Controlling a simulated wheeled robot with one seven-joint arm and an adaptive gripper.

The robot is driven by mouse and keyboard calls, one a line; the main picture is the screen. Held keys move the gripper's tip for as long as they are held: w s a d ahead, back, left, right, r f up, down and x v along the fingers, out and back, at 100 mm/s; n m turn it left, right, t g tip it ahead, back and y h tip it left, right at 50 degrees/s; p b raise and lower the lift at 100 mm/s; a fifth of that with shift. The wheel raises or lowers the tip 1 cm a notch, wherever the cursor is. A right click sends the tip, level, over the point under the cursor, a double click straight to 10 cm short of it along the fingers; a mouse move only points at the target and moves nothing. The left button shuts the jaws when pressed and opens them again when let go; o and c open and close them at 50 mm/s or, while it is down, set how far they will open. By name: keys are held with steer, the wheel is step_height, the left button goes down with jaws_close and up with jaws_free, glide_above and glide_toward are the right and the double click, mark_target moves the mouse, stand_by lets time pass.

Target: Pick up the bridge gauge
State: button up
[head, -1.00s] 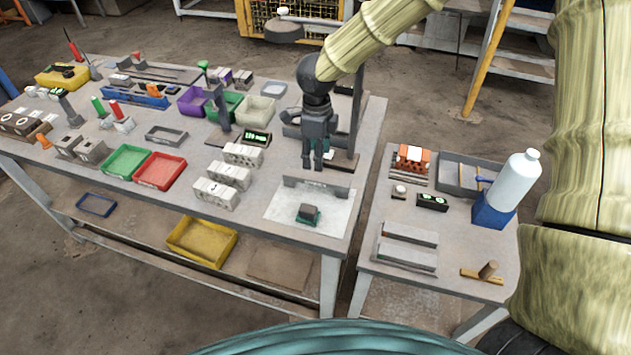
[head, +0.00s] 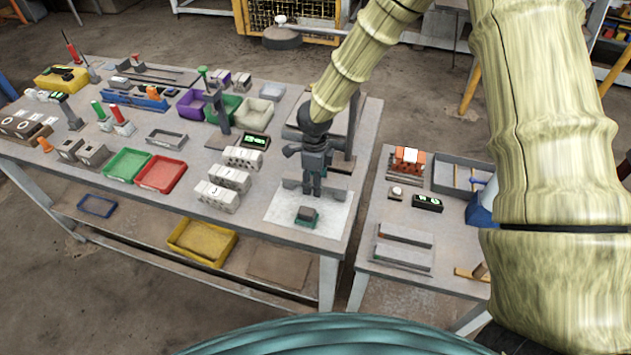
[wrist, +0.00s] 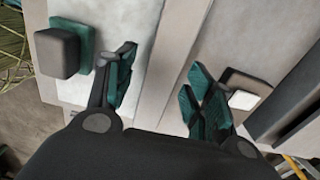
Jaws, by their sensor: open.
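A long grey bar with an upright form, which looks like the bridge gauge (head: 289,186), stands on a pale plate (head: 280,213) at the front right of the large table. My gripper (head: 310,192) is open, points down and covers the bar's middle in the head view. In the wrist view a grey strip (wrist: 166,60), likely the gauge's top, runs between the two spread teal-padded fingers (wrist: 160,98). I cannot tell how far the fingertips are above it.
A dark block with a teal base (head: 306,215) sits on the plate in front of the gauge; it also shows in the wrist view (wrist: 60,52). A post stand (head: 353,130) rises close behind my gripper. Grey hollow blocks (head: 228,178) stand to the left.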

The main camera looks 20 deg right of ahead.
steer(key=shift+f, duration=0.25)
steer(key=shift+c, duration=0.4)
jaws_close()
steer(key=shift+r, duration=0.2)
